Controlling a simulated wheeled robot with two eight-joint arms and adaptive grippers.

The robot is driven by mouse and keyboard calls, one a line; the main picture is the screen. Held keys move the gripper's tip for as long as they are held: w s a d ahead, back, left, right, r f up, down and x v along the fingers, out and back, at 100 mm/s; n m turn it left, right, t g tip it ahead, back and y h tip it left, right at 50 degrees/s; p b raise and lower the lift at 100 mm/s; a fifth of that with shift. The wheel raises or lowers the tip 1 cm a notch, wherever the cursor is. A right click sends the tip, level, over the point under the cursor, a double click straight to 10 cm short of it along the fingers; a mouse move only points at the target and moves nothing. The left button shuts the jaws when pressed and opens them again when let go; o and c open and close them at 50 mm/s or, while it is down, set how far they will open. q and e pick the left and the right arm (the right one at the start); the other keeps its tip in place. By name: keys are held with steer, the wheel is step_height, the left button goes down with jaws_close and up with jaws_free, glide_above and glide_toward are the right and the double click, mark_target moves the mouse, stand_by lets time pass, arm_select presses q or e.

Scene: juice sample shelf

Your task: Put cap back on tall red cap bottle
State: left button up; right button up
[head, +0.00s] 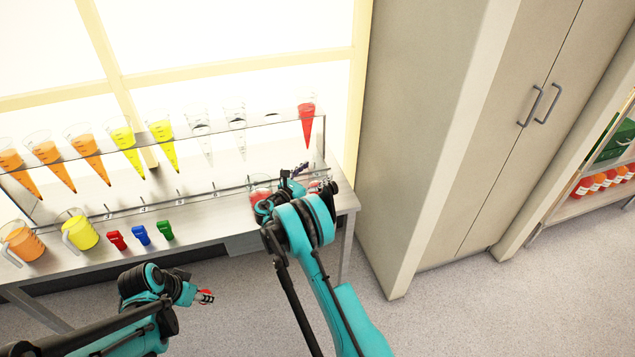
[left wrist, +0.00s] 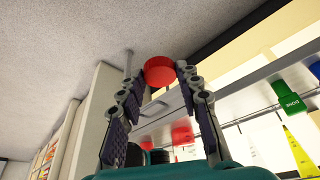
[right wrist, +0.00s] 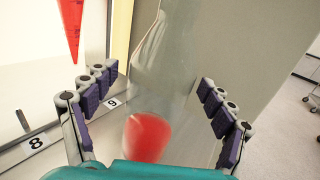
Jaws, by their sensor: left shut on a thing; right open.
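My left gripper (head: 206,296) is shut on a red cap (left wrist: 160,70), held between its fingertips in the left wrist view. In the head view the cap is a small red spot in front of the bench, above the floor. My right gripper (head: 312,180) is open at the right end of the bench. In the right wrist view, a large clear, bottle-like shape (right wrist: 172,65) with a blurred red patch (right wrist: 147,137) shows between its spread fingers (right wrist: 152,105). I cannot tell whether they touch it. No tall bottle shows clearly in the head view; my right arm hides part of that area.
The bench (head: 200,240) carries an orange jug (head: 25,243), a yellow jug (head: 80,232), a red-filled vessel (head: 260,187) and red, blue and green clips. A clear rack (head: 270,118) holds several cones, including a red one (head: 306,125). A tall cabinet (head: 440,150) stands right.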

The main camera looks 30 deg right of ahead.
mark_target(313, 165)
arm_select(q)
steer(key=shift+f, duration=0.1)
arm_select(e)
steer(key=shift+w+d, duration=0.1)
steer(key=shift+d, duration=0.3)
steer(key=shift+r, duration=0.1)
steer(key=c, duration=1.4)
steer(key=shift+r, duration=0.1)
